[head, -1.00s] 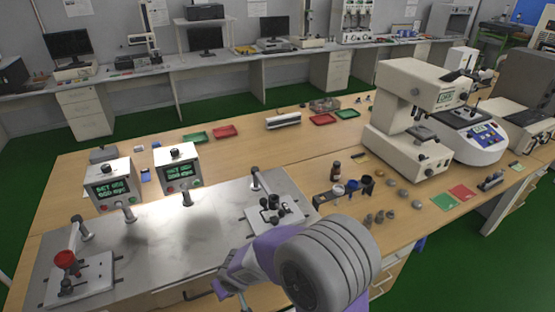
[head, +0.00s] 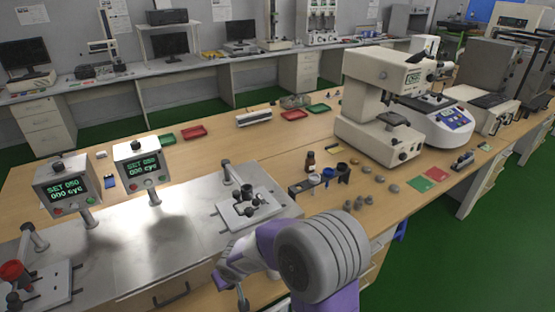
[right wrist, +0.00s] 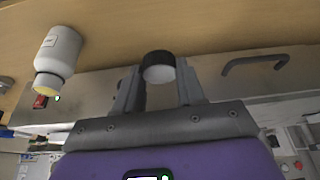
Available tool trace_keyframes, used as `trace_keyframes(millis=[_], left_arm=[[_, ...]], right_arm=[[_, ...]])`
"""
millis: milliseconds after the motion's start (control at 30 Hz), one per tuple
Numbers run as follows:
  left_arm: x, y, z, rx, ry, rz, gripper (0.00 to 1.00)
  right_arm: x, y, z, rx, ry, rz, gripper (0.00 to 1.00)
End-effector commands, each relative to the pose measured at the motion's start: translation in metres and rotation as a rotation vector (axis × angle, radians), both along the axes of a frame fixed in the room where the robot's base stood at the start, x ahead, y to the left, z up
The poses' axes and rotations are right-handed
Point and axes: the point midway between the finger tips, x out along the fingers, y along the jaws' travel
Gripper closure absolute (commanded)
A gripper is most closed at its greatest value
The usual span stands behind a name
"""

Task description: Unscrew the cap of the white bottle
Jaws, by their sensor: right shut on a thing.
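The white bottle (right wrist: 60,52) is at the upper left of the right wrist view, tilted, with a pale label and an uncapped, yellowish mouth toward the bottom of the picture. I cannot tell what supports it. My right gripper (right wrist: 160,75) is shut on a black cap (right wrist: 157,57) with a pale round face, held between its two fingers, apart from the bottle. In the head view my right gripper (head: 232,276) is at the bench's front edge, its fingers partly hidden; the bottle does not show there. My left gripper is in neither view.
A metal plate (head: 150,240) covers the bench front, with two control boxes (head: 68,185) and clamping fixtures (head: 250,207). A drawer handle (right wrist: 255,62) is near the right gripper.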

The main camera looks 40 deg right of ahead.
Motion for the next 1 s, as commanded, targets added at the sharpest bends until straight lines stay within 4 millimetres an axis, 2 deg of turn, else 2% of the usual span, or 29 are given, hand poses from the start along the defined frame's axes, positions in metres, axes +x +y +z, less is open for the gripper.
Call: trace_keyframes(millis=[33,100,400,533,800,833,1000], left_arm=[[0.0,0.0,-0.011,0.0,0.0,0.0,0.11],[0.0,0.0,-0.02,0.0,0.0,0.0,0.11],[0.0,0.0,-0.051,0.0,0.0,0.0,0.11],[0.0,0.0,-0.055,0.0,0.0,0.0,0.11],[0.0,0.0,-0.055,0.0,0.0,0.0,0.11],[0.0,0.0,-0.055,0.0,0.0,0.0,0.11],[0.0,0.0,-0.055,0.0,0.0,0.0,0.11]], right_arm=[[0.0,0.0,-0.014,-0.001,0.002,0.0,0.93],[0.0,0.0,-0.024,-0.001,0.002,0.0,0.93],[0.0,0.0,-0.064,-0.001,0.001,0.001,0.93],[0.0,0.0,-0.07,-0.001,0.001,0.001,0.93],[0.0,0.0,-0.07,0.0,0.001,0.0,0.93],[0.0,0.0,-0.07,0.0,0.001,0.0,0.58],[0.0,0.0,-0.07,0.0,0.0,0.001,0.32]])
